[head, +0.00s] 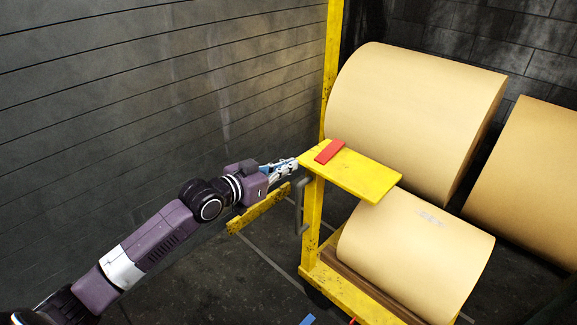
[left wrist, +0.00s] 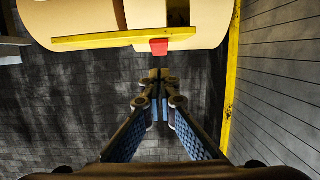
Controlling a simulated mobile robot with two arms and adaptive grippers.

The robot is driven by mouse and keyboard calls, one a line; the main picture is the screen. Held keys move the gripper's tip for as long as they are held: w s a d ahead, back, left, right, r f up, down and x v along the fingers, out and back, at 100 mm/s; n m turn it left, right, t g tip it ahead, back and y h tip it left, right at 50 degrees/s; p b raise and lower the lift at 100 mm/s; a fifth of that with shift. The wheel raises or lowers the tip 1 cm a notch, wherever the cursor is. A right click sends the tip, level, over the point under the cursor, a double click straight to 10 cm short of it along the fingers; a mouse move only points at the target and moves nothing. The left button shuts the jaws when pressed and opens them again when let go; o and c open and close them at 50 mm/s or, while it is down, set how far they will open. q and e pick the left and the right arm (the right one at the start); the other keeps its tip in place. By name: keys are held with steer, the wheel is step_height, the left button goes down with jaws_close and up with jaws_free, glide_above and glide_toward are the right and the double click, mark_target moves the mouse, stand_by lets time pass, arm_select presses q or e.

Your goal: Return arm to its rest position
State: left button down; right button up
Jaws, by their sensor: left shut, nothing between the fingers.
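My left arm reaches in from the left in the head view. Its gripper (head: 294,164) is at the left edge of the yellow shelf (head: 372,180) of the stand, with its tips close to the shelf's corner; I cannot tell whether they touch. In the left wrist view the gripper (left wrist: 160,76) has its fingers together, with nothing held between them. A flat red piece (head: 329,151) lies on the yellow shelf, just right of the gripper. It also shows in the left wrist view (left wrist: 158,47), beyond the fingertips. My right gripper is not in view.
A yellow post (head: 333,70) rises behind the shelf. A yellow bar (head: 258,208) is below the gripper. A blue object (head: 308,320) lies low. Grey walls enclose the left.

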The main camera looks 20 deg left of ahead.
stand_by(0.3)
